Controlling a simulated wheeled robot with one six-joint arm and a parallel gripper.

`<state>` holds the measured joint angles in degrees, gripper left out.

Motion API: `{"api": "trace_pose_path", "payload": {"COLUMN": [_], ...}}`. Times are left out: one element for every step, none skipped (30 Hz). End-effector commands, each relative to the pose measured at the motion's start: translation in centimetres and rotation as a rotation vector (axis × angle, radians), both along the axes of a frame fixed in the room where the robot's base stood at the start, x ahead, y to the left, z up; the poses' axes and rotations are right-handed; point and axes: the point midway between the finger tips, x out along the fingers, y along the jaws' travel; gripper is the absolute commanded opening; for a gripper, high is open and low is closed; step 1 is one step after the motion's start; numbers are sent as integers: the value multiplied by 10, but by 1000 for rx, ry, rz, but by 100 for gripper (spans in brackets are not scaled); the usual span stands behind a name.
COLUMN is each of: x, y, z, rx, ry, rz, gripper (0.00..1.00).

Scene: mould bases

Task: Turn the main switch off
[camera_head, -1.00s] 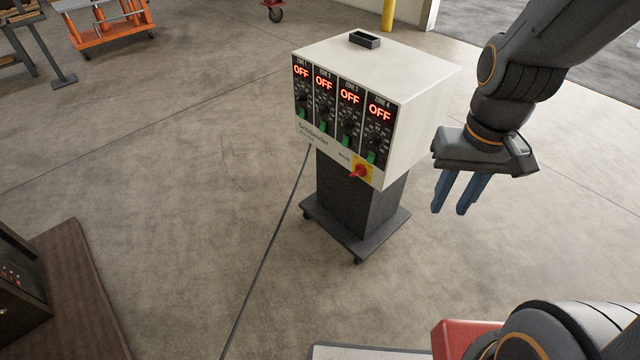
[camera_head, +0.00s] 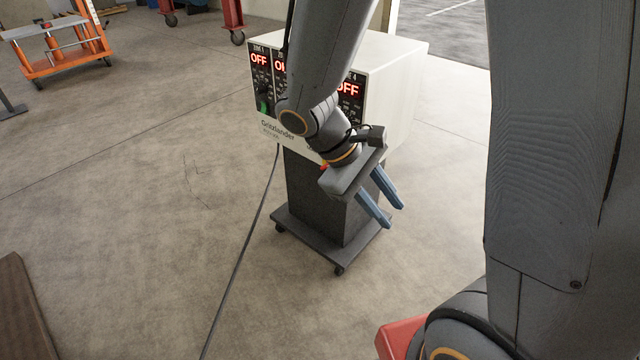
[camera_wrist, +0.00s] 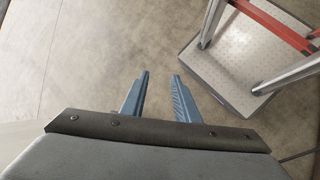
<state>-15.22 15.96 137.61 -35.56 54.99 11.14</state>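The white control cabinet (camera_head: 393,85) stands on a dark wheeled pedestal (camera_head: 310,190). Its front has zone panels with red OFF displays (camera_head: 259,60); the middle panels are partly hidden by my arm. The red main switch (camera_head: 323,166) at the lower right of the front is almost wholly hidden behind my wrist, so its position cannot be read. My gripper (camera_head: 388,212) is in front of the cabinet's lower right, its blue fingers pointing down and right, away from the switch. In the wrist view the fingers (camera_wrist: 160,85) are apart with bare floor between them.
A black cable (camera_head: 240,260) runs from the cabinet across the floor. An orange cart (camera_head: 65,50) stands at the back left. The wrist view shows a grey platform with metal legs (camera_wrist: 240,75) at right.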

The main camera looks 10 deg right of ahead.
Motion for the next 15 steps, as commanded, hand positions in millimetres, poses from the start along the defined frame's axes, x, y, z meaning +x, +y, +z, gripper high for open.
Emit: {"api": "trace_pose_path", "payload": {"x": [14,21,30,38,46,57,65,74,87,96,106,119,129,139,152], "y": [-2,-3,-5,-6,-7,-7,-7,-7,-5,-4,-1,2,6,9,16], "z": [-22,-28,-35,-41,-46,-53,-58,-63,-69,-74,-79,-85,-89,-94,-100], "rx": [-53,-85,-129,-163,-196,-240,-274,-308,-354,-387,-422,-467,-501,-534,-578], "ry": [17,24,32,36,40,41,42,40,38,33,29,19,11,1,-15], "rz": [51,80,117,146,174,212,240,269,307,337,366,404,434,462,500], "gripper": [28,28,28,28,28,28,28,28,28,28,28,28,28,28,28]}}
